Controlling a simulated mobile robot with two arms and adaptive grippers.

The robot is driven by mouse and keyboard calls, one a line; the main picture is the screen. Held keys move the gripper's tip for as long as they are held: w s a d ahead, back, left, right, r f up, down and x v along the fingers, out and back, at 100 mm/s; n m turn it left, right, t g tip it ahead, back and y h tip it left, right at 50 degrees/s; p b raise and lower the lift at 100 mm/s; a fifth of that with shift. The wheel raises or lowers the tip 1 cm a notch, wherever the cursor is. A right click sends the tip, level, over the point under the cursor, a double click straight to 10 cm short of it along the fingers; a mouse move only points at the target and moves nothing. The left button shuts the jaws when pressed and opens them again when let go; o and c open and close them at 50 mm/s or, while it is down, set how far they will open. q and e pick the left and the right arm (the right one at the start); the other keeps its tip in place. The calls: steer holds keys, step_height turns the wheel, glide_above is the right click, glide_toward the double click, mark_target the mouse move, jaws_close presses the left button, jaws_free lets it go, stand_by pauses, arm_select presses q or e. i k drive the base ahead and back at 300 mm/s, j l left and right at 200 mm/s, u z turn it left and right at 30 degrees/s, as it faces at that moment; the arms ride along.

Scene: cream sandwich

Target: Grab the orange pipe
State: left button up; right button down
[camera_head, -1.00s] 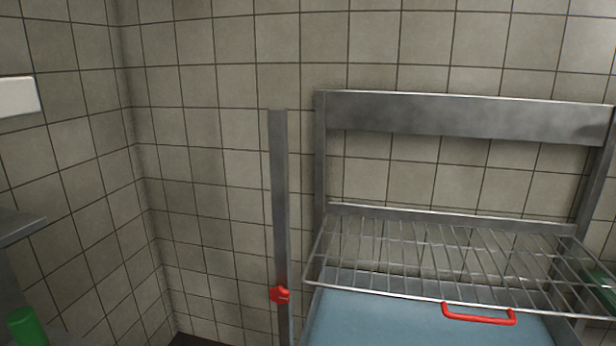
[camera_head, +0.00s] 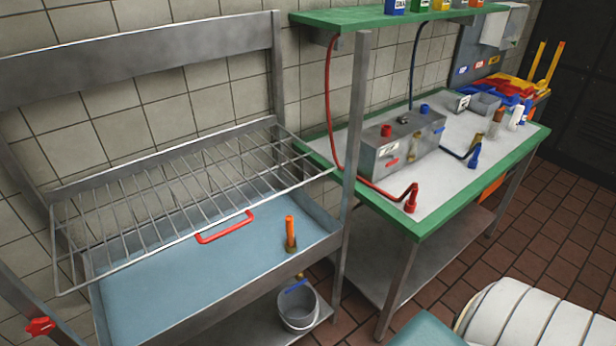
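A short orange pipe (camera_head: 290,230) stands upright at the right end of the blue basin (camera_head: 160,290), near its front rim. Its lower end is darker and brownish. Neither of my grippers shows in the head view.
A wire rack (camera_head: 180,195) with a red handle (camera_head: 225,227) spans the back of the basin. A grey bucket (camera_head: 298,310) sits below. To the right, a green-edged table (camera_head: 440,185) carries a metal box (camera_head: 400,145) with red and blue hoses. Brown tiled floor (camera_head: 540,235) is open at right.

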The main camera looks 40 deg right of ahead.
mark_target(290, 222)
steer(key=i+l+z, duration=0.2)
steer(key=z, duration=0.85)
